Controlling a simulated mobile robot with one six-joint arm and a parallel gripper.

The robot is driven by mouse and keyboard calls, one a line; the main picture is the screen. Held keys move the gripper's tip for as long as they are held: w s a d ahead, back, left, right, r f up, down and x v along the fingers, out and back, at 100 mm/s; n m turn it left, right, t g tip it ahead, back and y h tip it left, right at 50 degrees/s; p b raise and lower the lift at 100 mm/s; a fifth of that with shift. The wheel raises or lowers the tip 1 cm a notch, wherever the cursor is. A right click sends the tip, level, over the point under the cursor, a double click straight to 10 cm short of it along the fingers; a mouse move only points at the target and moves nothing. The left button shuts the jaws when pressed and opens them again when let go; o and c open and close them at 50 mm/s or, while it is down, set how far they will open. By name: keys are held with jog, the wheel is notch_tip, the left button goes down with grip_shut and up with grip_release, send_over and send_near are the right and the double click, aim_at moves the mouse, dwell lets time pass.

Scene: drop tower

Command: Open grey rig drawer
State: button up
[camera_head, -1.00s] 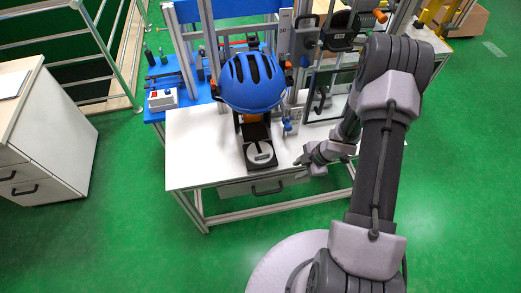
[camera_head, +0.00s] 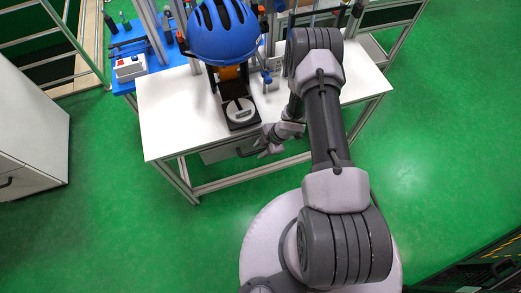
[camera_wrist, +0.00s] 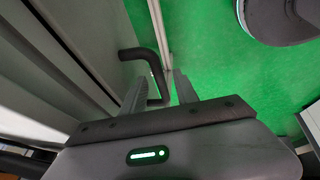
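The grey rig drawer (camera_head: 222,152) sits under the front edge of the white table, and its front looks flush with the rig. Its dark handle (camera_head: 248,152) is on the front. My gripper (camera_head: 262,147) is at the right end of the handle in the head view. In the wrist view, my gripper (camera_wrist: 162,82) is open, with its two fingers apart. The dark bent handle (camera_wrist: 152,62) lies between and beyond the fingertips. Whether a finger touches it, I cannot tell.
The white table top (camera_head: 165,120) is above the drawer, with a blue helmet (camera_head: 222,32) on a black stand with a round plate. A white cabinet (camera_head: 30,135) stands at left. The green floor (camera_head: 110,220) in front is clear.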

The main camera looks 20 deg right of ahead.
grip_shut()
dwell(1.4)
